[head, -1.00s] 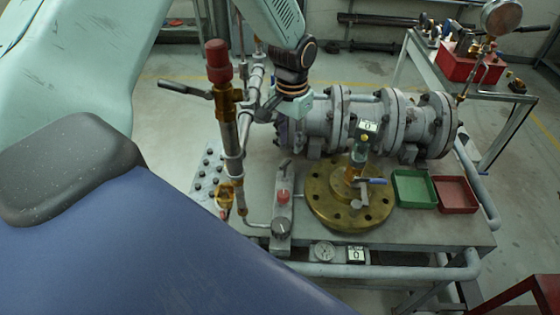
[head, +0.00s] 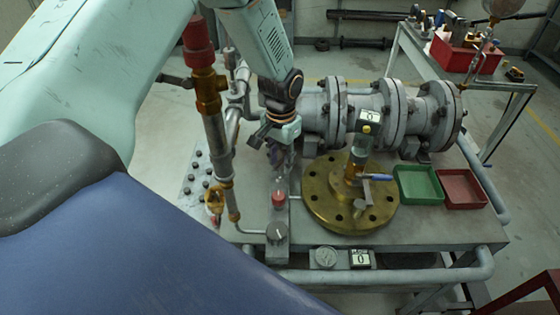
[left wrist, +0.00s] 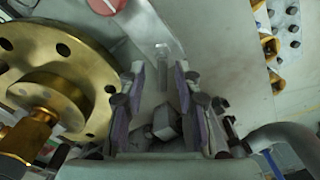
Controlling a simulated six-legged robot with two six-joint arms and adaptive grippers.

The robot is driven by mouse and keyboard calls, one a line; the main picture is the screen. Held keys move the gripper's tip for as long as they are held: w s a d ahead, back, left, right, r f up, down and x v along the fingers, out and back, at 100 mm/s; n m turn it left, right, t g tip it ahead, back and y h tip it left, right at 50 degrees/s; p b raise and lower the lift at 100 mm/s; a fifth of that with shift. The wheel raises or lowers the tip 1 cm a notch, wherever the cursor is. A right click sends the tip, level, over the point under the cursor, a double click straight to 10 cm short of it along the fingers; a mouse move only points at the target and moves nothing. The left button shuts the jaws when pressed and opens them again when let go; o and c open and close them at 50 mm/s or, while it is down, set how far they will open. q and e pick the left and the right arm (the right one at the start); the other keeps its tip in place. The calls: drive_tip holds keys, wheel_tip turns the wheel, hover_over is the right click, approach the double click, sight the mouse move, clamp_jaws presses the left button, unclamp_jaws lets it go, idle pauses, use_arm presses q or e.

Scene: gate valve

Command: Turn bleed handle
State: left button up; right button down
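My left gripper (head: 278,150) points down over the back end of a narrow grey control panel (head: 277,235). In the left wrist view its fingers (left wrist: 165,110) are spread apart. A short dark grey lever with a block-like end (left wrist: 166,122) shows between them, and I cannot tell whether a finger touches it. In the head view the gripper hides this lever. A blue-handled small valve (head: 377,177) stands on the round brass flange (head: 325,205), to the right of the gripper. I cannot tell which lever is the bleed handle. My right gripper is not in view.
A vertical pipe with a red cap (head: 198,42) stands to the left. Grey flanged piping (head: 340,110) lies behind. Green (head: 418,185) and red (head: 461,188) trays are at the right.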

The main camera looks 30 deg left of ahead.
use_arm(q)
drive_tip(key=shift+a+f, duration=0.35)
drive_tip(key=shift+f, duration=0.35)
drive_tip(key=shift+d+r, duration=0.15)
drive_tip(key=shift+d, duration=0.2)
drive_tip(key=shift+a, duration=0.3)
drive_tip(key=c, duration=0.6)
drive_tip(key=shift+d, duration=0.1)
clamp_jaws()
